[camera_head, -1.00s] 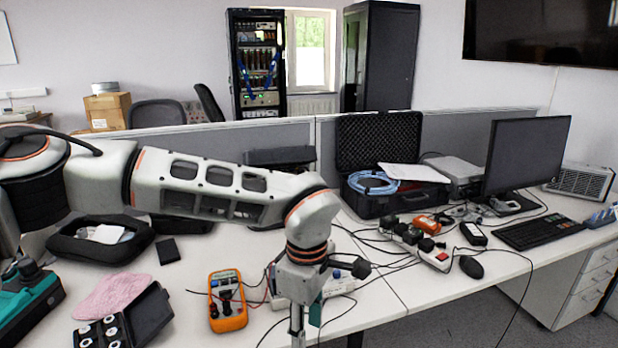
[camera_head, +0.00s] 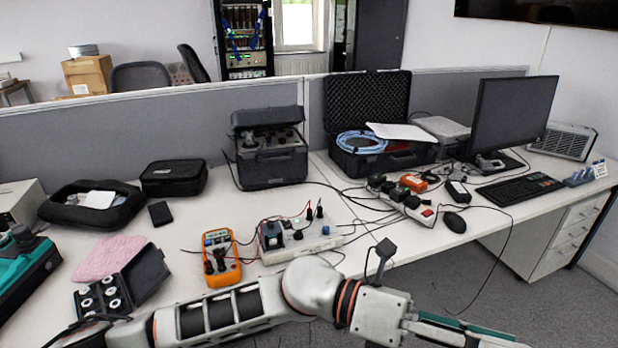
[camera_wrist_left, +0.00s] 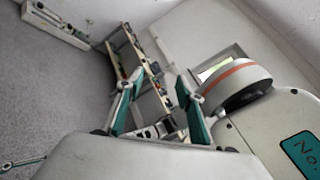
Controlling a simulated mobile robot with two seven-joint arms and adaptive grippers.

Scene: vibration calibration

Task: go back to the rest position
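My left arm crosses the bottom of the head view from the left, in front of the desk. My left gripper (camera_head: 465,333) lies at the bottom edge to the right, apart from the desk items and partly cut off. In the left wrist view the two teal fingers of my left gripper (camera_wrist_left: 158,82) stand well apart with nothing between them. A thin teal-tipped bar (camera_wrist_left: 20,163) at the wrist view's left edge is unclear.
The desk holds an orange multimeter (camera_head: 221,258), a white calibration device (camera_head: 300,240), a pink cloth (camera_head: 108,258), an open black case (camera_head: 372,140), a power strip (camera_head: 408,205) and a monitor (camera_head: 512,120). Floor (camera_head: 490,295) shows free at the lower right.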

